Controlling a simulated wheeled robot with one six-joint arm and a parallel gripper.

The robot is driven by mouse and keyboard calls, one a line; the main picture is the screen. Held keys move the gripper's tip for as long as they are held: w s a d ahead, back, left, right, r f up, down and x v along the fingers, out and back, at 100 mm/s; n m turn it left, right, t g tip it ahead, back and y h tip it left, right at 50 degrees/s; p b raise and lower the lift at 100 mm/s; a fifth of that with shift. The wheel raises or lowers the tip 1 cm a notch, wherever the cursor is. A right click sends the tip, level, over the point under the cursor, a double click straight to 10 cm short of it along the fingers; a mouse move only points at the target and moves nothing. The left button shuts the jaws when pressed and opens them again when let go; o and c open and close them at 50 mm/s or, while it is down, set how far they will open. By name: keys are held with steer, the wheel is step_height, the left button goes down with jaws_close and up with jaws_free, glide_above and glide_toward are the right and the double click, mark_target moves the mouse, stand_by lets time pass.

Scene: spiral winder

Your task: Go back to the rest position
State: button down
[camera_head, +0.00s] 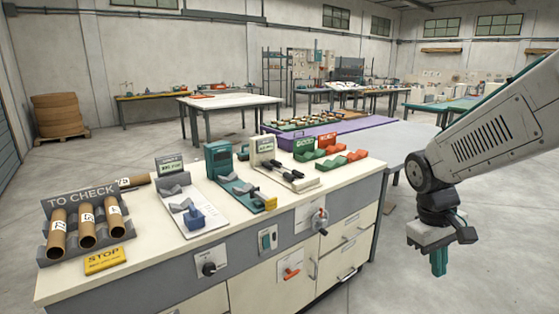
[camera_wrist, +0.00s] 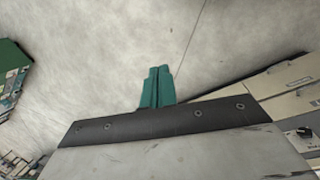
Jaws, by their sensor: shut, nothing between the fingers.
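My gripper (camera_head: 438,262) hangs at the right in the head view, with its teal fingers pointing down. It is off the right end of the workbench (camera_head: 240,262), over open floor. In the wrist view the two teal fingers (camera_wrist: 157,88) lie together, shut, with nothing between them. Bare grey floor shows beyond their tips.
A white table (camera_head: 228,101) stands behind. Drawer handles and knobs stick out from the bench front.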

steer(key=s+a+r+m+t+y, duration=0.1)
steer(key=s+a+r, duration=0.1)
steer(key=s, duration=0.7)
steer(key=s+a+r+m+t+y, duration=0.1)
steer(key=s+r, duration=0.4)
steer(key=s, duration=0.5)
steer(key=shift+a+r+m+t, duration=0.3)
steer(key=shift+a+m, duration=0.2)
steer(key=shift+a, duration=0.85)
steer(key=c, duration=2.1)
jaws_free()
steer(key=shift+c, duration=0.2)
